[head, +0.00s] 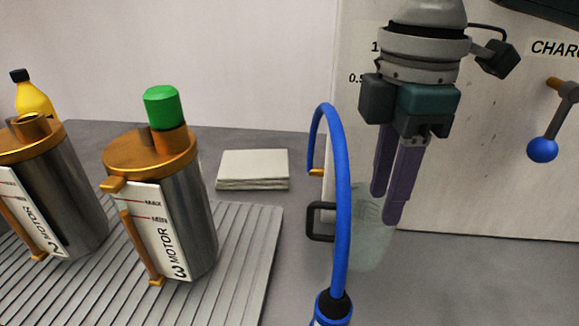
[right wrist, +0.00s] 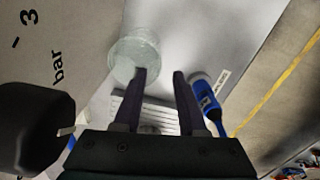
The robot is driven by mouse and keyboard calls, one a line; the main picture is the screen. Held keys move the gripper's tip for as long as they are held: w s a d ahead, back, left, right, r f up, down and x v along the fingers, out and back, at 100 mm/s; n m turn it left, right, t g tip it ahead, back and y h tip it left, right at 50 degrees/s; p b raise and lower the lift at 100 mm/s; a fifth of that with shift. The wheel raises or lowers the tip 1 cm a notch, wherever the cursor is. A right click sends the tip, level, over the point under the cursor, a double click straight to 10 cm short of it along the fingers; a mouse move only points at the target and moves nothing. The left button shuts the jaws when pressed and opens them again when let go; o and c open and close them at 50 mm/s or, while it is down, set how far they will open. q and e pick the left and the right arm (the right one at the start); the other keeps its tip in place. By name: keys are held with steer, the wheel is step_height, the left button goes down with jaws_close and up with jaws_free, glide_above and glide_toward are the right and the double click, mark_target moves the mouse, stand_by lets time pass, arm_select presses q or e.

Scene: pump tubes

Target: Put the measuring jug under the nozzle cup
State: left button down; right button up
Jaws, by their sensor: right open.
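The measuring jug (head: 368,250) is pale and see-through with a dark square handle, upright on the grey surface right of the blue hose. My right gripper (head: 384,207) is open and points down, its purple fingers overlapping the jug's upper part in the head view. In the right wrist view the jug (right wrist: 135,58) shows beside the left fingertip, not between the fingers (right wrist: 158,74); I cannot tell whether they touch. The blue hose (head: 340,200) arches in front of the jug to a black and blue fitting (head: 333,306). I cannot make out a nozzle cup for certain. My left gripper is out of view.
Two metal canisters, one with a green cap (head: 164,107), stand on a ribbed tray (head: 245,270) at left. A pale panel with a blue-knobbed lever (head: 543,149) stands at right. The right front surface is clear.

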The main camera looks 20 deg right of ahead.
step_height(320, 180, down, 4)
steer(key=b, duration=0.3)
glide_above(361, 271)
step_height(361, 271, down, 5)
steer(key=shift+w+f, duration=0.1)
steer(key=shift+f, duration=0.05)
steer(key=shift+d, duration=0.1)
jaws_close()
stand_by(1.1)
